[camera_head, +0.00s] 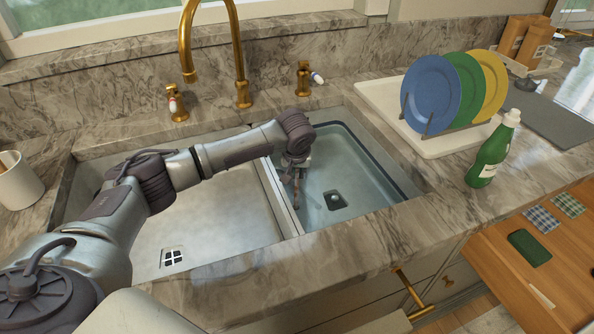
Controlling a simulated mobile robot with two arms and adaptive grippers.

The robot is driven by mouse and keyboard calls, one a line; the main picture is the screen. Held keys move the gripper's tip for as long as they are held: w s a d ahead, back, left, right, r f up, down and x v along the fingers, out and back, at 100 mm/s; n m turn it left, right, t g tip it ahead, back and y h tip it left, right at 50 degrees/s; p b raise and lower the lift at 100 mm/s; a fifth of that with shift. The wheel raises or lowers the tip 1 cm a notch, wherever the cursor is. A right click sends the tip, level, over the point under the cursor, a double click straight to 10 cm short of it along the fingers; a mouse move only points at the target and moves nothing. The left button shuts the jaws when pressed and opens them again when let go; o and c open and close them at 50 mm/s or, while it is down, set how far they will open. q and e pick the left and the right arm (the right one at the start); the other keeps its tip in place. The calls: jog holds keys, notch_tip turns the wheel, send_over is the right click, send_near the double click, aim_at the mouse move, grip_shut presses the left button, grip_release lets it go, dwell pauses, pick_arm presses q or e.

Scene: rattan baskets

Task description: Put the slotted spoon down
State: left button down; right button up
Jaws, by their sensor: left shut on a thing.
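My left arm reaches in from the left across the sink. My left gripper (296,180) points down into the right basin (345,165), near its left wall. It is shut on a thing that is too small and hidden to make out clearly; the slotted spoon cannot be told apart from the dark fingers. My right gripper is not in view.
A gold faucet (240,60) with two handles stands behind the sink. The left basin (215,220) is empty. A white board (440,140) with blue, green and yellow plates and a green bottle (490,155) stand right. An open wooden drawer (500,260) is lower right.

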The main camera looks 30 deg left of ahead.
pick_arm(q)
jog(key=shift+f, duration=0.6)
jog(key=c, duration=1.2)
grip_release()
jog(key=shift+r, duration=0.25)
jog(key=v, duration=1.2)
jog(key=shift+r, duration=0.4)
